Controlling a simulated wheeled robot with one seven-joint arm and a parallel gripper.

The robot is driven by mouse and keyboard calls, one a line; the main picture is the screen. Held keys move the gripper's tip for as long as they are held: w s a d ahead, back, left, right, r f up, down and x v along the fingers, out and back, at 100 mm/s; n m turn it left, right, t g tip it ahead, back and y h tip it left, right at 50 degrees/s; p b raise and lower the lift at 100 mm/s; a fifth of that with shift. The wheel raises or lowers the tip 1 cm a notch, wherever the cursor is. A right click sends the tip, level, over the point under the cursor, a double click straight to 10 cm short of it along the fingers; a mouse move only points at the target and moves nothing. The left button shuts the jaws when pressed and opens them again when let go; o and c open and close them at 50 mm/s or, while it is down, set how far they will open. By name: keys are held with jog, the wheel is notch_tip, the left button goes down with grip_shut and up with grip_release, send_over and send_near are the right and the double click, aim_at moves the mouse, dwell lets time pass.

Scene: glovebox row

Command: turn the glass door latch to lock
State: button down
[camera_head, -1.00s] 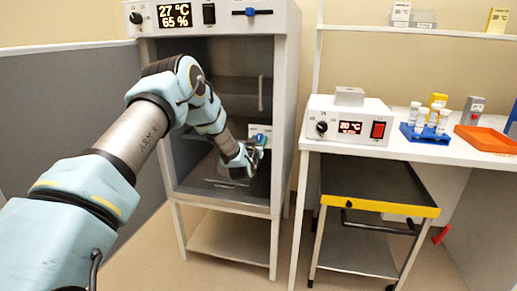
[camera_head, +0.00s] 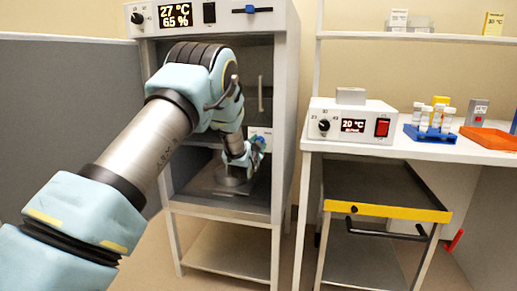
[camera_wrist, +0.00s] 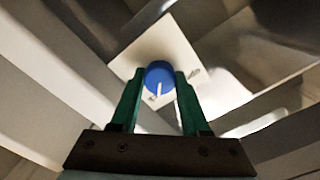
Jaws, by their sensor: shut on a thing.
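The latch is a round blue knob (camera_wrist: 160,70) with a white pointer mark, on a square white plate (camera_wrist: 178,48). In the wrist view the pointer points towards the bottom of the picture, leaning slightly left. My gripper (camera_wrist: 160,78) has one green finger on each side of the knob and is shut on it. In the head view the white plate (camera_head: 262,131) shows inside the cabinet opening, near its right post. My gripper (camera_head: 255,152) is at the plate there and hides part of the knob.
The grey cabinet (camera_head: 287,100) has a control panel on top and a vertical bar handle (camera_head: 261,92) inside. A bench (camera_head: 400,150) with an instrument box (camera_head: 350,118) and a blue vial rack (camera_head: 432,134) stands right. A grey partition (camera_head: 60,120) is left.

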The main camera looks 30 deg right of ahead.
jog(key=shift+m, duration=0.3)
jog(key=shift+f, duration=0.1)
jog(key=shift+c, duration=1.9)
grip_release()
jog(key=b+v, duration=0.1)
jog(key=v, duration=0.9)
jog(key=shift+s+a+b, duration=0.3)
